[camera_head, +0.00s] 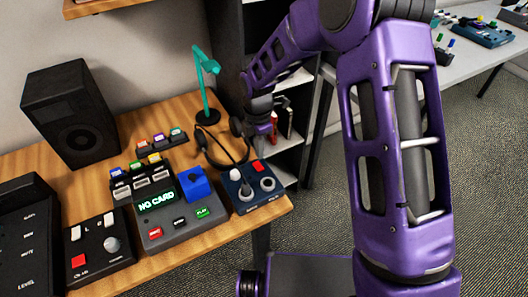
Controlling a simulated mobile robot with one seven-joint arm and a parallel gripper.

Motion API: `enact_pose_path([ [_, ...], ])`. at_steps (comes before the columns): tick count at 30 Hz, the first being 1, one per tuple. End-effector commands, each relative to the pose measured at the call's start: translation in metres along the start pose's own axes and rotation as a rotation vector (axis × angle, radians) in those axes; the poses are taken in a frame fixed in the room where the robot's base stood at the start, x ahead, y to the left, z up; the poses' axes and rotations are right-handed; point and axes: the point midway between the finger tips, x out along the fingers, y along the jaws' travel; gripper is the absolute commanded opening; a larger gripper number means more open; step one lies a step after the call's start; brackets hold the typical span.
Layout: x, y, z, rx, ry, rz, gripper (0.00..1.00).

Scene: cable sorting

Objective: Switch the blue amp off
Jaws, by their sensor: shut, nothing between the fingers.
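A dark blue box (243,201) that looks like the blue amp sits at the right front corner of the wooden desk. On its top are a white knob or lever (235,174), a red button (257,166) and a round pale knob (268,184). Its small labels are too small to read, and I cannot tell its switch state. My gripper (262,133) is shut and empty, pointing down behind the box near the desk's right edge. It appears apart from the box. Its fingertips are small and hard to make out.
Left of the box is a grey console (178,228) with a "NO CARD" screen and blue block. A black control box (100,262), speaker (72,120), teal lamp (206,75) and black headphones or cable (212,145) are on the desk. Shelves (287,150) stand behind my gripper.

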Motion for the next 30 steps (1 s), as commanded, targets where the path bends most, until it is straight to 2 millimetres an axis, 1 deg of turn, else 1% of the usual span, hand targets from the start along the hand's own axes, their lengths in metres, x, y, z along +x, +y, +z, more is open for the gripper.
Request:
enact_pose_path([
  [1, -0.016, 0.002, 0.003, 0.004, -0.002, 0.009, 0.0],
  [6, -0.056, 0.001, 0.003, 0.002, -0.003, 0.009, 0.0],
  [9, -0.073, 0.001, 0.003, 0.002, -0.002, 0.009, 0.0],
  [12, -0.085, 0.001, 0.002, 0.003, -0.002, 0.008, 0.0],
  [18, -0.094, 0.001, 0.002, 0.002, -0.001, 0.008, 0.0],
  [30, -0.094, 0.001, 0.002, 0.002, -0.001, 0.008, 0.0],
])
